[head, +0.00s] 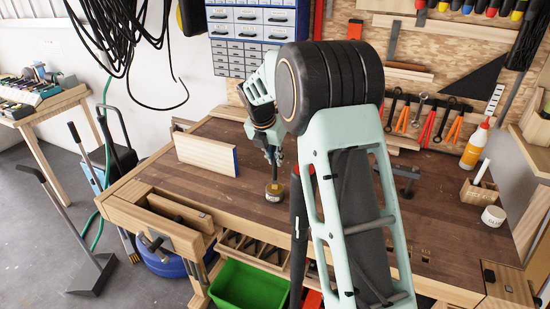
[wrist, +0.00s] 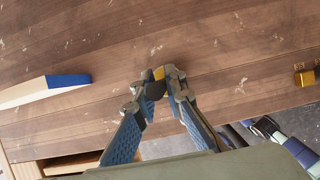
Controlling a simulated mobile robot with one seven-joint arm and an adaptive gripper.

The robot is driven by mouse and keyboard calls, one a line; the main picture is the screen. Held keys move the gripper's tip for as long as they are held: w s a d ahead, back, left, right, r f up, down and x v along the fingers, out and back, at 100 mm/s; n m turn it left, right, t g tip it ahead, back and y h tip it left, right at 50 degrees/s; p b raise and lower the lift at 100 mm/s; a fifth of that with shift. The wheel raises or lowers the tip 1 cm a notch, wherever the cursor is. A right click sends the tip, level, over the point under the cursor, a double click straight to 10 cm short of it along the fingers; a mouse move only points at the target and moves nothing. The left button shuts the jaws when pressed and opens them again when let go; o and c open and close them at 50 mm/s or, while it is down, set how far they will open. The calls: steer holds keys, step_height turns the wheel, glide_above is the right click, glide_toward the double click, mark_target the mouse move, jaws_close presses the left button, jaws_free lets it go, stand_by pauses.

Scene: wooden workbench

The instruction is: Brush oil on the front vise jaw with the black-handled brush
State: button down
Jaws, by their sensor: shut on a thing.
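My gripper (head: 275,155) is over the middle of the bench, pointing down. In the wrist view, my gripper (wrist: 158,82) is shut on the black-handled brush (wrist: 153,91), seen nearly end-on as a dark round end. The brush's bristles are hidden. A small amber jar (head: 275,191) stands on the bench just below my gripper in the head view; I cannot tell whether the brush touches it. The front vise jaw (head: 172,230) is at the bench's front left corner, left of and nearer than my gripper, with a gap behind it.
A pale board with a blue end (head: 206,155) stands on the bench left of my gripper; it also shows in the wrist view (wrist: 40,91). A glue bottle (head: 475,145), a wooden box (head: 479,190) and a white cup (head: 493,216) stand at right. My arm hides the bench's middle right.

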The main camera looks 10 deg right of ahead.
steer(key=shift+s, duration=0.1)
step_height(320, 180, up, 7)
steer(key=p, duration=0.6)
steer(key=shift+p, duration=0.4)
steer(key=shift+f, duration=0.1)
stand_by(0.3)
